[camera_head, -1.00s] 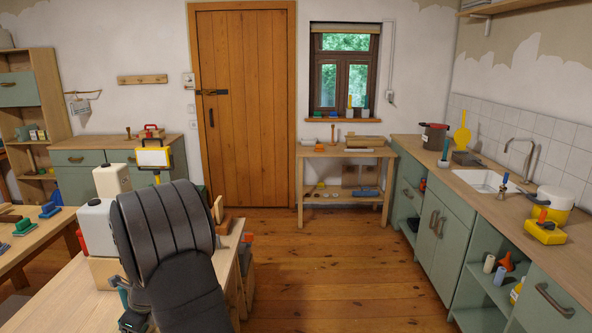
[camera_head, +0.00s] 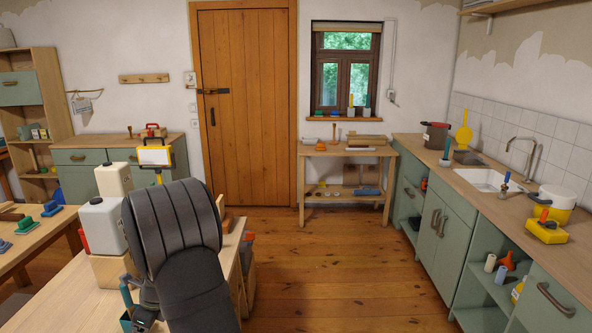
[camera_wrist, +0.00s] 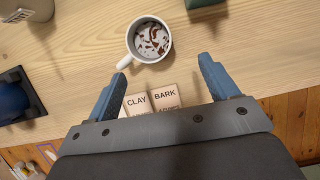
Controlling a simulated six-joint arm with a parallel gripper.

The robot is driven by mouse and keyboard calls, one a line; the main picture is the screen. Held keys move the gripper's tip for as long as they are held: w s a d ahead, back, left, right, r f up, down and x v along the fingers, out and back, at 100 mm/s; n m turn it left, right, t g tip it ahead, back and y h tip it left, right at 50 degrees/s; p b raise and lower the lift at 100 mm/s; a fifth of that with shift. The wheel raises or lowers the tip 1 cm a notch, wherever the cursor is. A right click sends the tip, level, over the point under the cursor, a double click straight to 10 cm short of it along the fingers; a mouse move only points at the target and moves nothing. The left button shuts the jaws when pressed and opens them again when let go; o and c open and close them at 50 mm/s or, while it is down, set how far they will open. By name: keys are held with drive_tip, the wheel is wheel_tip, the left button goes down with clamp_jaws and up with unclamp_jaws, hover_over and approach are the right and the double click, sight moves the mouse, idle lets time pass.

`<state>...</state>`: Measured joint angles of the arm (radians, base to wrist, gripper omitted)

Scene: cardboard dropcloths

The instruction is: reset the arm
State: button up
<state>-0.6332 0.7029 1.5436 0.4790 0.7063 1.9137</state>
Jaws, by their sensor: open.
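My gripper (camera_wrist: 163,70) is open in the wrist view, with its two blue fingers apart over a light wooden bench top (camera_wrist: 85,75). Nothing is held between them. A white mug (camera_wrist: 126,62) with brown bits or stains inside sits just beyond the fingertips. Two pale blocks marked CLAY (camera_wrist: 137,103) and BARK (camera_wrist: 165,97) show between the fingers, partly hidden by the gripper body. In the head view my dark arm fills the lower left over the bench and hides much of its top.
A white container (camera_head: 101,226) stands on the bench close left of my arm. In the wrist view, a blue item (camera_wrist: 12,97) on a dark base lies left and a green object (camera_wrist: 205,4) at the top. Open wooden floor (camera_head: 320,260) lies right of the bench.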

drive_tip(key=w+d+r, duration=0.1)
drive_tip(key=d+r, duration=0.3)
drive_tip(key=d, duration=0.3)
drive_tip(key=s+d+f+n+g, duration=0.2)
drive_tip(key=s+d+f+n, duration=0.3)
drive_tip(key=s+d+f, duration=0.5)
drive_tip(key=shift+s+d+f, duration=0.2)
drive_tip(key=shift+s+f, duration=0.2)
drive_tip(key=shift+s, duration=0.7)
